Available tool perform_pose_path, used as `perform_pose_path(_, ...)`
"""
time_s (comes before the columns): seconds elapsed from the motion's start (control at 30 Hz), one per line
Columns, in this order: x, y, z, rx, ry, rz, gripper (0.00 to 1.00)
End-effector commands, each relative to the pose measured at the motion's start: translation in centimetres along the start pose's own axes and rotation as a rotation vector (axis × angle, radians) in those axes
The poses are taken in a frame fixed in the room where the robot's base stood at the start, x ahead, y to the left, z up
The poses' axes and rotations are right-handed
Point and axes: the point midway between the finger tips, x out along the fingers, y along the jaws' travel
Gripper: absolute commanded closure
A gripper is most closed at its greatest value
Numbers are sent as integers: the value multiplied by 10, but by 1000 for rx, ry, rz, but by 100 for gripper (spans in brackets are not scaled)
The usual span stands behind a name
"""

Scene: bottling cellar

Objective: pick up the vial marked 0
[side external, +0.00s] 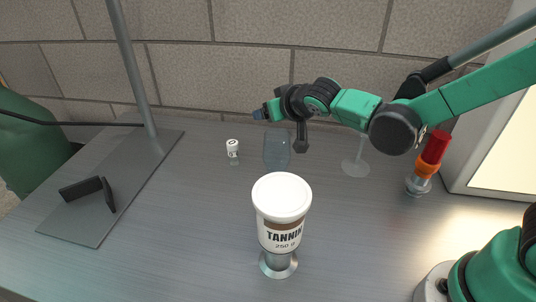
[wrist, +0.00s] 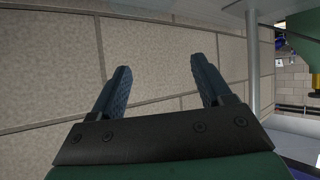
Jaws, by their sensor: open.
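A small vial (side external: 233,148) with a white cap and a white label stands upright on the grey bench in the side view, left of centre. Its mark is too small to read, so I cannot tell whether it is the vial marked 0. My gripper (side external: 262,113) is above the bench, up and to the right of the vial and apart from it, pointing left. In the wrist view its two dark fingers (wrist: 160,72) are spread apart with nothing between them. The wrist view shows the block wall and no vial.
A clear glass (side external: 277,150) stands right of the vial. A white TANNIN tub (side external: 282,212) sits on a metal foot in front. A stemmed glass (side external: 355,168) and a red-and-orange item (side external: 429,160) are farther right. A metal stand plate (side external: 112,190) lies left.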

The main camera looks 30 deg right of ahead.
Motion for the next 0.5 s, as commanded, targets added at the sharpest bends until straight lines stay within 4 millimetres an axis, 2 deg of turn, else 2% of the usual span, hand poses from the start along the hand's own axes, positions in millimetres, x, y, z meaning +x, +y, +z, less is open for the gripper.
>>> perform_pose_path(0.1, 30, -29, 4, 6, 90, -26, 29)
perform_pose_path(0.3, 60, -68, 23, 19, 210, -82, 29)
perform_pose_path(0.37, 65, -75, 30, 23, 225, -92, 29)
perform_pose_path(0.5, 70, -76, 52, 49, 196, -58, 29)
